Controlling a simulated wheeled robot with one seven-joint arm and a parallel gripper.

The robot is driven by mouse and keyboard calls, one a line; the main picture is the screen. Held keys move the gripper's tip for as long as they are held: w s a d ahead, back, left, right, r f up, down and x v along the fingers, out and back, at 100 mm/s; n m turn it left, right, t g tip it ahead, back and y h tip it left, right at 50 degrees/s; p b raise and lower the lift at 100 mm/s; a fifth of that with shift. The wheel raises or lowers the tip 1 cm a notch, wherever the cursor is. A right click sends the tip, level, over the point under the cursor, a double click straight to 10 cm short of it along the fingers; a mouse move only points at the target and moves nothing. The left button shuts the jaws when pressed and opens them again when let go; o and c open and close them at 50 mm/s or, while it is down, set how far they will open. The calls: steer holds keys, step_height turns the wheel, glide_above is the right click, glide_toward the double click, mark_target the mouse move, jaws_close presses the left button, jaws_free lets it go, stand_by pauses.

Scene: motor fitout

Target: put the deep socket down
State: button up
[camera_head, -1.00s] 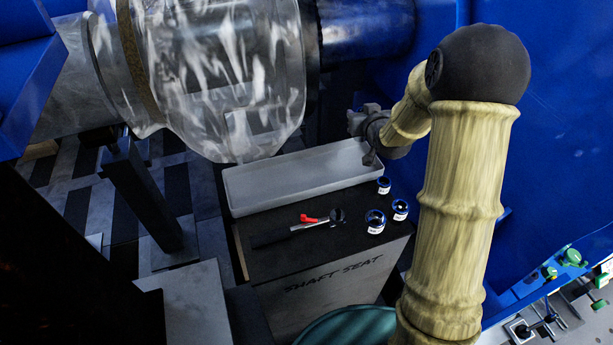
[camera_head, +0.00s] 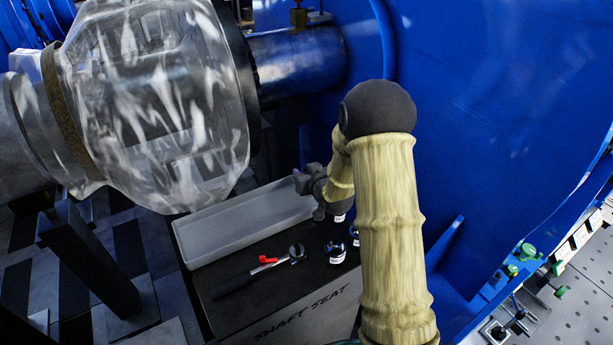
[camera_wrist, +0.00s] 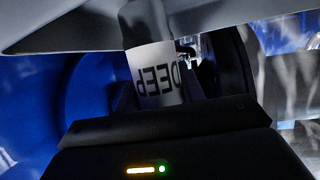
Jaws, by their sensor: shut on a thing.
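In the head view my gripper (camera_head: 303,183) is beside the right end of the grey tray, above the dark box top. The socket in its jaws cannot be made out there, and the contact is partly hidden by my wrist.
The long grey tray (camera_head: 225,237) looks empty. A ratchet with a red lever (camera_head: 268,260) lies in front of it on the box marked "SHAFT SEAT" (camera_head: 300,316). A large clear-covered shaft (camera_head: 150,110) overhangs the left.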

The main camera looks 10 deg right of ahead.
steer(key=shift+f, duration=0.5)
steer(key=shift+f, duration=0.15)
steer(key=o, duration=1.2)
steer(key=shift+s+r, duration=0.1)
steer(key=shift+r, duration=0.1)
steer(key=v, duration=0.7)
steer(key=shift+s, duration=0.15)
